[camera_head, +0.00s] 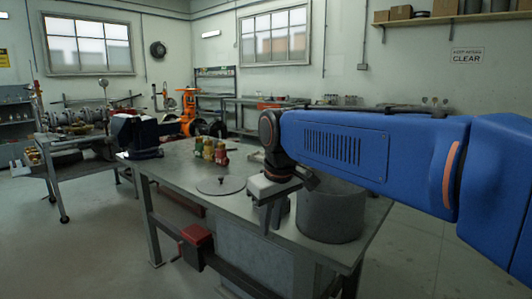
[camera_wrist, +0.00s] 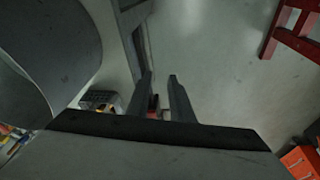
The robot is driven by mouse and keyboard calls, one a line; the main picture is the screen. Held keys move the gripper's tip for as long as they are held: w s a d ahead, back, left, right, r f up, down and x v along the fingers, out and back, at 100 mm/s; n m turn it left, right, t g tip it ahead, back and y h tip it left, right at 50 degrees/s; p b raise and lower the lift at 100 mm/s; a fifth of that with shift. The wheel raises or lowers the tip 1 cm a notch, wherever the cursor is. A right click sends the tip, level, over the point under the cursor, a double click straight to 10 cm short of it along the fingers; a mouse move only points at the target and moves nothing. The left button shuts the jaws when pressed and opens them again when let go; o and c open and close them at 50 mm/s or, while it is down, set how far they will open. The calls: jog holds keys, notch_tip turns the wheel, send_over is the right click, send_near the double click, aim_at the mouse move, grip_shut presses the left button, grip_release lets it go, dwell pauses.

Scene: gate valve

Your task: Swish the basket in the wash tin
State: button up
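The wash tin appears to be the wide grey round tub (camera_head: 332,212) on the right part of the workbench. Its curved wall fills the upper left of the wrist view (camera_wrist: 75,45). My gripper (camera_head: 270,220) points down just left of the tin, near the bench's front edge. In the wrist view its two fingers (camera_wrist: 160,85) stand apart with nothing held between them. A small dark box-like thing with a gridded top (camera_wrist: 100,101) shows left of the fingers; I cannot tell whether it is the basket. My gripper and the tin's wall hide part of the bench and the tin's inside.
A flat round lid with a knob (camera_head: 221,186) lies on the workbench (camera_head: 180,178), left of my gripper. Red, green and yellowish small items (camera_head: 209,150) stand behind it. A dark vise (camera_head: 136,135) sits at the bench's left end. A red box (camera_head: 196,240) hangs below the front edge.

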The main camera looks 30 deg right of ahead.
jog(key=w+d+r+g, duration=0.1)
jog(key=w+d+r, duration=0.3)
jog(key=w, duration=0.2)
jog(key=w+d+r+n+g, duration=0.1)
jog(key=w+d+r, duration=0.2)
jog(key=w, duration=0.3)
jog(key=w+d+r+n+g, duration=0.1)
jog(key=w+d+r, duration=0.3)
jog(key=w+d, duration=0.1)
jog(key=shift+w+r, duration=0.3)
jog(key=shift+w, duration=0.5)
jog(key=shift+f, duration=3.45)
jog(key=shift+c, duration=0.3)
grip_shut()
jog(key=shift+r, duration=0.15)
